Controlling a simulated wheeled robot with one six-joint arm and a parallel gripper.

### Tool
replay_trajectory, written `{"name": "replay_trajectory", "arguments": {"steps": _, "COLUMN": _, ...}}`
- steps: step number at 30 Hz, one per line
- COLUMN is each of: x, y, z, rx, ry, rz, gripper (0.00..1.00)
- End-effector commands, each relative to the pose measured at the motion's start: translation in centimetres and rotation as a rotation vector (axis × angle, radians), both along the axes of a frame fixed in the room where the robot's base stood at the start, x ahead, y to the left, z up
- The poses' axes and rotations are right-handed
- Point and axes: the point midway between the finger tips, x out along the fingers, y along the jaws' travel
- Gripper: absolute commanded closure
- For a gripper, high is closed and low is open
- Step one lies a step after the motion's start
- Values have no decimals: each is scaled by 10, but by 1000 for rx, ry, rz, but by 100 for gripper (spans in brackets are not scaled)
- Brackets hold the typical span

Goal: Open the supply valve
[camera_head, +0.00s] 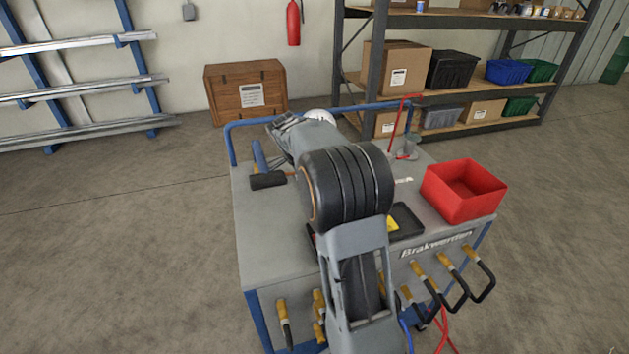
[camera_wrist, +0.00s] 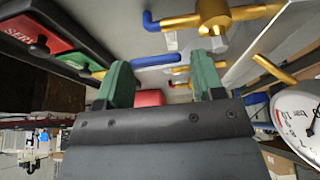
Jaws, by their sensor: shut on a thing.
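In the wrist view, the two green fingertips of my gripper (camera_wrist: 163,80) stand apart, at either side of a blue valve lever (camera_wrist: 152,57). My gripper is shut on this lever. Brass fittings show beyond and to the right of it. A larger brass valve (camera_wrist: 213,18) with another blue lever is at the top of the wrist view. A pressure gauge (camera_wrist: 303,118) is at the right edge, partly cut off. A red and green panel (camera_wrist: 40,32) with dark knobs is at the upper left. In the head view, my arm hides the valves and my fingers.
In the head view, the grey bench (camera_head: 262,230) holds a mallet (camera_head: 267,181), a black tray (camera_head: 406,224) and a red bin (camera_head: 462,190). A wooden crate (camera_head: 245,88) and a shelf rack (camera_head: 371,70) stand behind. Floor is clear left and right.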

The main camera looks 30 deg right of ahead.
Motion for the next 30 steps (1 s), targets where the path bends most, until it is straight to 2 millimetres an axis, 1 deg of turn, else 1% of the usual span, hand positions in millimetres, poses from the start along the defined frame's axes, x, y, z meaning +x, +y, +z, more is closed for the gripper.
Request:
{"name": "replay_trajectory", "arguments": {"steps": 14, "x": 0, "y": 1, "z": 0, "rx": 2, "ry": -1, "rz": -14, "gripper": 81}}
{"name": "replay_trajectory", "arguments": {"steps": 15, "x": 0, "y": 1, "z": 0, "rx": 2, "ry": -1, "rz": -14, "gripper": 35}}
{"name": "replay_trajectory", "arguments": {"steps": 22, "x": 0, "y": 1, "z": 0, "rx": 1, "ry": -1, "rz": -12, "gripper": 13}}
{"name": "replay_trajectory", "arguments": {"steps": 23, "x": 0, "y": 1, "z": 0, "rx": 1, "ry": -1, "rz": -12, "gripper": 12}}
{"name": "replay_trajectory", "arguments": {"steps": 30, "x": 0, "y": 0, "z": 0, "rx": 1, "ry": -1, "rz": -6, "gripper": 12}}
